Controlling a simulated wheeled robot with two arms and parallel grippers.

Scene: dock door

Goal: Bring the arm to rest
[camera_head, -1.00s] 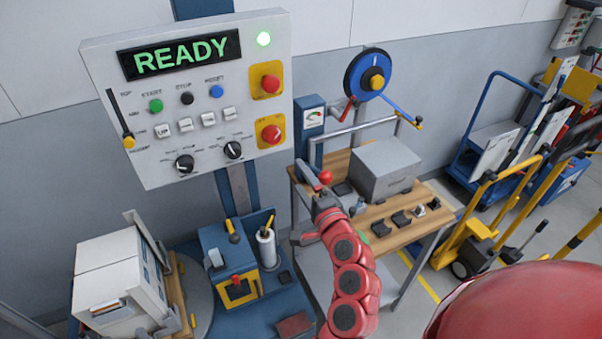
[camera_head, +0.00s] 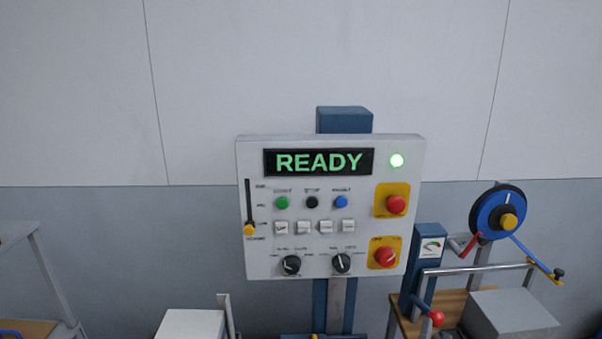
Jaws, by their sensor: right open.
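Neither of my grippers shows in the head view now, and no part of my arms can be made out. The control panel (camera_head: 330,225) faces me upright near the middle of the picture. Its display (camera_head: 318,162) reads READY in green.
A red-knobbed lever (camera_head: 435,317) stands at the lower right, beside a grey box (camera_head: 510,315) on a wooden bench. Behind is a blue wheel (camera_head: 498,212) with a crank. A white box top (camera_head: 190,325) shows at the bottom left. The upper wall is bare.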

